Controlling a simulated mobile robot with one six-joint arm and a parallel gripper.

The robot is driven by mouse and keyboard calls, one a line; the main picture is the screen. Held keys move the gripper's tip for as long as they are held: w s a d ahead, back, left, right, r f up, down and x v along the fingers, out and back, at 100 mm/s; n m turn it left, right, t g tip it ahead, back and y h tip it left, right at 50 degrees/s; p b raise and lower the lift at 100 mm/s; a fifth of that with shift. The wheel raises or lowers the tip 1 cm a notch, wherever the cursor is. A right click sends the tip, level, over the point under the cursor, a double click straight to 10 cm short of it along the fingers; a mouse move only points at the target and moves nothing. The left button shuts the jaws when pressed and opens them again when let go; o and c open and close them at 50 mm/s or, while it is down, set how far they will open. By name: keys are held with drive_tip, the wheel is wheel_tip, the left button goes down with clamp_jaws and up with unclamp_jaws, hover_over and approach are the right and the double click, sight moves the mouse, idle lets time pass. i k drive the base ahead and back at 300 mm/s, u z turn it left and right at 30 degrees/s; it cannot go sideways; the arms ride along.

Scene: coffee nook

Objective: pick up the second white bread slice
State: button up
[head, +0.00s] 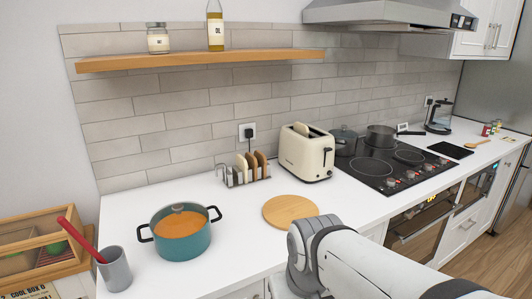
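A metal toast rack (228,179) stands on the white counter against the tiled wall. It holds a pale bread slice (242,170) at the left and browner slices (261,164) to its right. The slices stand upright, partly overlapping. The cream toaster (306,158) is to the right of the rack, with the top of a light slice (301,129) showing in its slot. I cannot tell which slice is the second white one. My arm reaches in from the lower right over the counter's front edge. Its fingers are hidden or out of frame, away from the rack.
A round wooden board (290,211) lies bare in front of the toaster. A teal pot (181,236) of orange soup and a grey utensil cup (115,270) stand left. The hob (385,168) with pans is right. A wooden shelf (200,61) hangs above the rack.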

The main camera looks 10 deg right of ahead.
sight(242, 163)
drive_tip(key=k, duration=0.6)
drive_tip(key=u, duration=0.45)
drive_tip(key=i, duration=1.2)
drive_tip(key=u, duration=0.65)
